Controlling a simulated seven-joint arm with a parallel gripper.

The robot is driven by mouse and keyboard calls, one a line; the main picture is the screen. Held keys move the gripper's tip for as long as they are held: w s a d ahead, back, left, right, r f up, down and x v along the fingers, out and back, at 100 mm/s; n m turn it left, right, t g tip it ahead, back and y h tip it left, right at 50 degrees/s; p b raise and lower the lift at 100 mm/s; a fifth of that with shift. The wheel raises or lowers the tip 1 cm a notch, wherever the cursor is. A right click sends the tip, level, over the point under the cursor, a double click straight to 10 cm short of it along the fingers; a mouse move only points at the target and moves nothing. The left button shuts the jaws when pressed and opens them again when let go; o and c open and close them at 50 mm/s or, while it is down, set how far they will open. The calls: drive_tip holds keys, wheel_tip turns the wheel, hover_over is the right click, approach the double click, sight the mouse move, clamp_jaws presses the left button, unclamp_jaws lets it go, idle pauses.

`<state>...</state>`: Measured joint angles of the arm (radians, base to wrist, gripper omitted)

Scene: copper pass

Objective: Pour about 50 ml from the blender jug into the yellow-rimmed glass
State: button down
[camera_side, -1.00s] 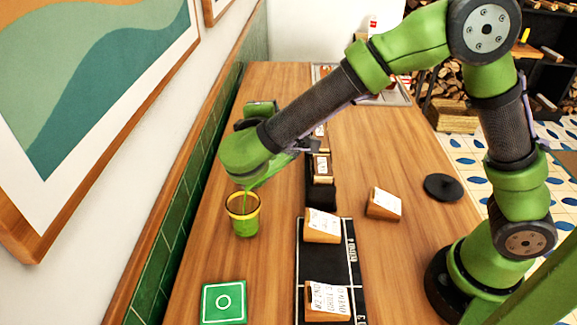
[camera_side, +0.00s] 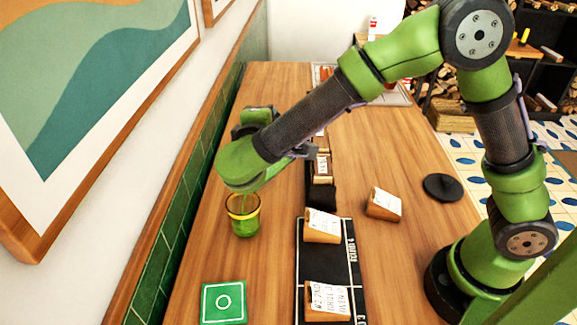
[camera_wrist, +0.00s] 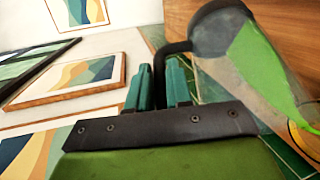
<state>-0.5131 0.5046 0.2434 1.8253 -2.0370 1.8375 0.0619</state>
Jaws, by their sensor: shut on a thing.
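My gripper (camera_wrist: 160,76) is shut on the black handle (camera_wrist: 160,62) of the blender jug (camera_wrist: 222,36). The jug is clear and tilted, with bright green liquid (camera_wrist: 258,70) running along its wall toward the lower right of the wrist view. In the side view my arm hides most of the jug. The yellow-rimmed glass (camera_side: 244,222) stands upright on the table below it, with green liquid in it. Part of its yellow rim (camera_wrist: 300,138) shows at the wrist view's right edge. The exact level in the glass is hard to read.
A green coaster-like square (camera_side: 223,302) lies in front of the glass. A black mat (camera_side: 328,262) with wooden card blocks (camera_side: 322,226) lies to the right. Another card block (camera_side: 384,204) and a black disc (camera_side: 442,187) sit farther right. The tiled wall (camera_side: 180,200) is close on the left.

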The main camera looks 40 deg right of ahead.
drive_tip(key=shift+a+r, duration=0.15)
drive_tip(key=shift+a, duration=0.05)
idle(0.6)
